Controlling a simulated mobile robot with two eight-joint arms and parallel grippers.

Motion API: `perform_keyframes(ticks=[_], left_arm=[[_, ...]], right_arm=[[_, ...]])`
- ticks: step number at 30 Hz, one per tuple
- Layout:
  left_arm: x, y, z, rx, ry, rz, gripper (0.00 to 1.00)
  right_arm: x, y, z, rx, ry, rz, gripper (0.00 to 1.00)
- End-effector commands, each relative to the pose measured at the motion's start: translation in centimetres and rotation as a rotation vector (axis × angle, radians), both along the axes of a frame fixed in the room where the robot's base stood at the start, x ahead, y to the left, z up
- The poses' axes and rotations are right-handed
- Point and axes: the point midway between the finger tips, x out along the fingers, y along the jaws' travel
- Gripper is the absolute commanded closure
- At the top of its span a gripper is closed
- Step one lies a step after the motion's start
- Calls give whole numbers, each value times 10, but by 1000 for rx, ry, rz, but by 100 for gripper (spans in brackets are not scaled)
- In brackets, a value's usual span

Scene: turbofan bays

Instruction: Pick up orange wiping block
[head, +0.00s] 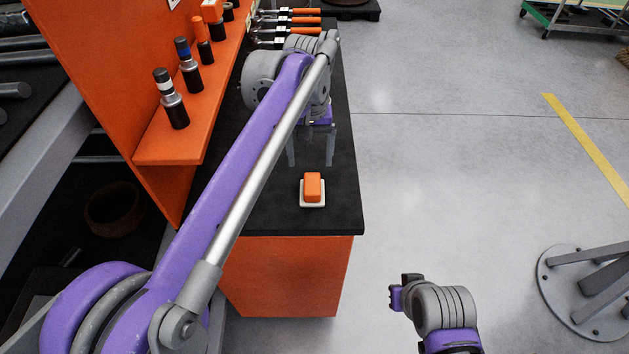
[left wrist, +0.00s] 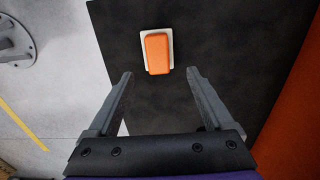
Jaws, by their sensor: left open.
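The orange wiping block (head: 312,185) sits on a white pad (head: 312,205) near the front end of the black bench top (head: 270,215). In the left wrist view the block (left wrist: 158,54) lies beyond the fingertips, roughly centred between them. My left gripper (head: 311,160) is open and empty, its fingers pointing down just behind the block in the head view. The gripper's two spread fingers also show in the left wrist view (left wrist: 159,75). My right arm's end (head: 400,295) is low at the bottom right, over the floor; its fingers do not show clearly.
An orange shelf (head: 180,140) with several bottles stands along the bench's left side. Orange-handled tools (head: 290,20) lie at the bench's far end. The grey floor (head: 450,170) right of the bench is mostly clear. A round metal base (head: 565,285) stands at the right.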

Motion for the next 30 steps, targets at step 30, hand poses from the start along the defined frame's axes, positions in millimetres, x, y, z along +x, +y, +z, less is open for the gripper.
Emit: perform_keyframes(ticks=[30], left_arm=[[0, -4, -95, -1, -1, 0, 15]], right_arm=[[-2, 0, -8, 0, 3, 0, 100]])
